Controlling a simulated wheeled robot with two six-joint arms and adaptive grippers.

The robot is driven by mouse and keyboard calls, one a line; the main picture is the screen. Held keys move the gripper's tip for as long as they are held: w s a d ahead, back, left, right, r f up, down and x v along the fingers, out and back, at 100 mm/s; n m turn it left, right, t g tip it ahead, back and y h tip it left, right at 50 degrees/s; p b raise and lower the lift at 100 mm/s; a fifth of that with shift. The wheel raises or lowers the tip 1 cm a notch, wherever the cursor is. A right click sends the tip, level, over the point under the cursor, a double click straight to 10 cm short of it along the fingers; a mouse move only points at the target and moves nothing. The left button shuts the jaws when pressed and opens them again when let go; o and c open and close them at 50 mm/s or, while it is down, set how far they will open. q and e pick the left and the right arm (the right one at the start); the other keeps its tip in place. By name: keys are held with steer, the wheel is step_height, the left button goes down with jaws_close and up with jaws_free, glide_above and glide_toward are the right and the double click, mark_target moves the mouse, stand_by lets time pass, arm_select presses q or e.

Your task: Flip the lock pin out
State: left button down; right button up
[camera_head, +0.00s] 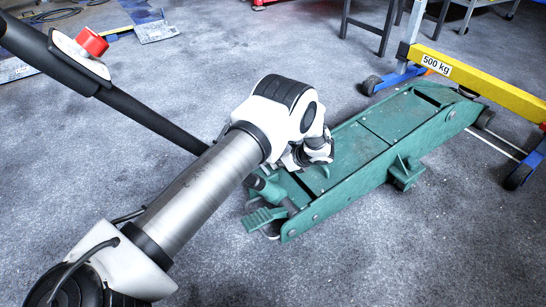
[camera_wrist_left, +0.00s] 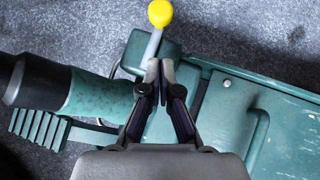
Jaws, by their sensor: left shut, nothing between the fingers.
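A grey rod with a yellow ball knob (camera_wrist_left: 160,13), seemingly the lock pin, sticks out at the end of the green trolley jack (camera_head: 365,140) in the left wrist view. My left gripper (camera_wrist_left: 161,66) is shut and empty, its tips beside or over the lower part of the rod; I cannot tell whether they touch. In the head view my left gripper (camera_head: 300,160) is at the jack's near left end, its fingertips mostly hidden, and the knob does not show. The green handle socket (camera_wrist_left: 100,103) lies left of the fingers. My right gripper is not in view.
The black handle (camera_head: 150,118) runs from the socket to the upper left. A green ribbed pedal (camera_head: 262,219) is at the jack's near end. A yellow crane beam (camera_head: 480,80) on blue wheeled legs stands behind right. The floor in front is clear.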

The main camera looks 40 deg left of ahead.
arm_select(q)
steer(key=p+v, duration=0.4)
steer(key=v, duration=0.6)
